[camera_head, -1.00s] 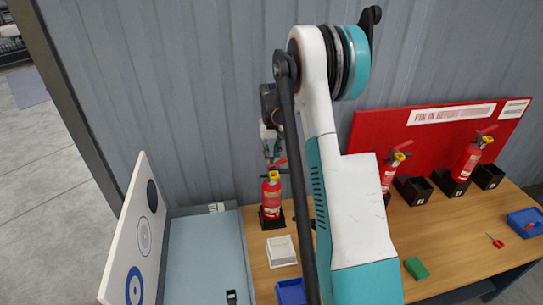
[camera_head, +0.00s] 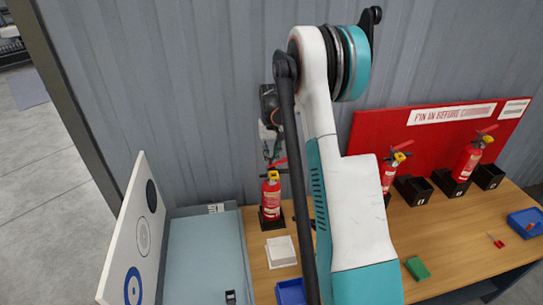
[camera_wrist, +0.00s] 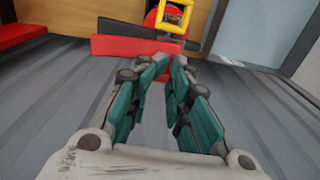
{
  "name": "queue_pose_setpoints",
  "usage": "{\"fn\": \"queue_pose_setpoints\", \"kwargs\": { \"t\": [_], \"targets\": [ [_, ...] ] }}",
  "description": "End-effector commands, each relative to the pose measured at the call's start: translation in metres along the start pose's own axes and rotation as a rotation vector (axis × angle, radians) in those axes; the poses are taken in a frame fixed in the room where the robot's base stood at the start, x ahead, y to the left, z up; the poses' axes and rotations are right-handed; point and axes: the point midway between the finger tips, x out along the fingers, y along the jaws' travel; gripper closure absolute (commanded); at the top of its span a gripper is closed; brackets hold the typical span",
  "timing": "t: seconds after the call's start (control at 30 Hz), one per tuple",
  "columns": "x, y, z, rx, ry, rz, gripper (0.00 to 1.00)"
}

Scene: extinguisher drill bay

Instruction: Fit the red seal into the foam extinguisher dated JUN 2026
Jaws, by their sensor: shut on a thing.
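In the head view a red extinguisher (camera_head: 271,200) with a yellow collar stands upright in a black holder at the left end of the bench. My gripper (camera_head: 272,158) is just above its handle. In the wrist view my gripper's teal fingers (camera_wrist: 169,60) are closed together on a small red piece (camera_wrist: 163,73), which looks like the red seal and is mostly hidden. Just beyond the fingertips are the extinguisher's red lever (camera_wrist: 120,46), a black lever and a yellow square ring (camera_wrist: 188,15). Contact between piece and extinguisher cannot be told. No date is readable.
Two more extinguishers (camera_head: 388,178) (camera_head: 467,163) stand to the right by a red board (camera_head: 370,130). Black holders (camera_head: 415,190), a white tray (camera_head: 281,252), blue trays (camera_head: 522,224) and a green block (camera_head: 417,268) are on the bench. My arm hides the bench middle.

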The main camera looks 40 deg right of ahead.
Motion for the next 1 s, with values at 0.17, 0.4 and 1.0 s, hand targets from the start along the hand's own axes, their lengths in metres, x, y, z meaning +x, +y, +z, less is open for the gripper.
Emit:
{"fn": "queue_pose_setpoints", "kwargs": {
  "t": [0.17,0.4,1.0],
  "targets": [
    [0.006,0.0,0.0,0.0,0.0,0.0,1.0],
    [0.006,0.0,0.0,0.0,0.0,0.001,0.81],
    [-0.004,0.0,0.0,0.0,0.0,0.0,0.55]
  ]
}}
